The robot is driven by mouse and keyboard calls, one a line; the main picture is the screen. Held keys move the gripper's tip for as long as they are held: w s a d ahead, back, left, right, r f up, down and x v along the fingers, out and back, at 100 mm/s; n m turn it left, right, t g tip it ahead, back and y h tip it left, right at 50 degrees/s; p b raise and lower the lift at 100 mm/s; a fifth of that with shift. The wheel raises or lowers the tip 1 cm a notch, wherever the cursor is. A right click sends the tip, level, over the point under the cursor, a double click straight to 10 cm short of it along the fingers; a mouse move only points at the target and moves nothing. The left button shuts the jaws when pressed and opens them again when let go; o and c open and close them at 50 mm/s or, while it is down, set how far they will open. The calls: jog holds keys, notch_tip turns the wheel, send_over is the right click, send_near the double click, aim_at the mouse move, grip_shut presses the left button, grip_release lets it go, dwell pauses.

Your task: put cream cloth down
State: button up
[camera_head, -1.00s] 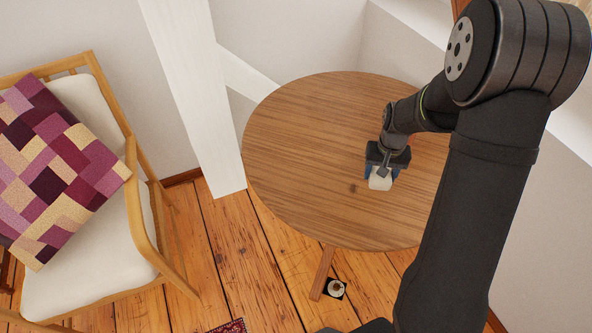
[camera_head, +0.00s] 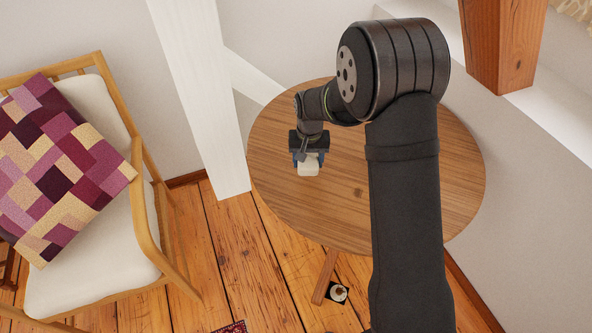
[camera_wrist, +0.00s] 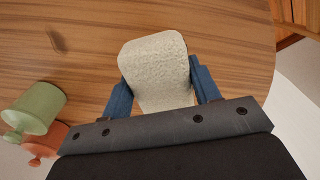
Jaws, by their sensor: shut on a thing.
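The cream cloth (camera_head: 308,169) is a small, thick, folded-looking pad between the fingers of my gripper (camera_head: 308,159). In the wrist view the cloth (camera_wrist: 153,62) sticks out past the blue fingers of my gripper (camera_wrist: 162,90), which press on its two sides. My gripper is shut on it, over the left part of the round wooden table (camera_head: 285,202). Whether the cloth touches the tabletop, I cannot tell. The part of the cloth near the palm is hidden in the wrist view.
A white post (camera_head: 205,95) stands left of the table. A chair (camera_head: 100,275) with a patchwork cushion (camera_head: 65,165) is further left. The table's front left is bare.

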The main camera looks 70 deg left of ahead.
aim_at(296, 177)
jog(key=s+a+f, duration=0.2)
jog(key=s, duration=0.1)
jog(key=shift+a+f, duration=0.2)
jog(key=shift+f, duration=0.05)
jog(key=shift+w+f, duration=0.1)
jog(key=shift+f, duration=1.8)
jog(key=shift+f, duration=0.15)
jog(key=o, duration=1)
jog(key=shift+c, duration=0.2)
notch_tip(296, 177, up, 12)
jog(key=shift+r, duration=0.2)
